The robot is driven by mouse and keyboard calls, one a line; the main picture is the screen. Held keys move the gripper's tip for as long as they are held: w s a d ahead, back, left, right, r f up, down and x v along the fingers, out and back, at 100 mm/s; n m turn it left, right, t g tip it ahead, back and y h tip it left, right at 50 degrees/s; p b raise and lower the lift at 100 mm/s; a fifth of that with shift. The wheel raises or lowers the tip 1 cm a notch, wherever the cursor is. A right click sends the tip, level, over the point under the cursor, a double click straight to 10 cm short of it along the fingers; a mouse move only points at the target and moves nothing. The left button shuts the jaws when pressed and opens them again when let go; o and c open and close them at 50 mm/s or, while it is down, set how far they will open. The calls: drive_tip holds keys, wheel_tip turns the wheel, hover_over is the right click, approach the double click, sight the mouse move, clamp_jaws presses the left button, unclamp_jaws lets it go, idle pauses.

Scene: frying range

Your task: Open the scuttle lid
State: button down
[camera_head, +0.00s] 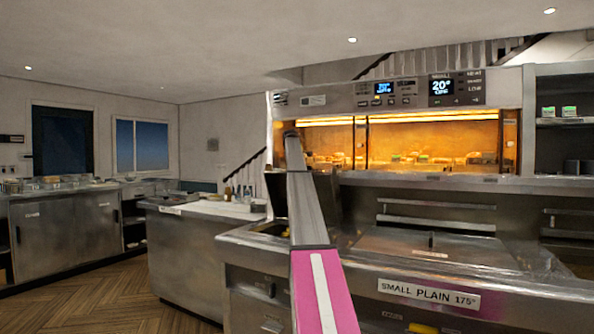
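A steel well (262,228) is set in the range top left of centre, with something yellow inside. A dark panel (275,190) stands upright at its back and looks like its raised lid. I cannot tell for sure that this is the scuttle lid. My pink and grey arm crosses in front and hides much of the well and panel. A flat steel lid (430,245) with a small handle lies shut over the pan to the right, above a "SMALL PLAIN 175°" label (428,294). I cannot make out my gripper in this view.
A lit heated cabinet (420,142) with food stands above the range, under a control panel (441,87). A steel counter (190,250) adjoins at the left. Wooden floor (115,290) is clear further left. Shelves (566,122) stand at the right.

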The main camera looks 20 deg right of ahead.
drive_tip(key=shift+w+d+f, duration=0.2)
drive_tip(key=shift+d+f, duration=0.1)
drive_tip(key=c, duration=1)
unclamp_jaws()
drive_tip(key=shift+f, duration=0.1)
drive_tip(key=v, duration=1.1)
drive_tip(key=shift+r, duration=0.25)
drive_tip(key=shift+a, duration=0.1)
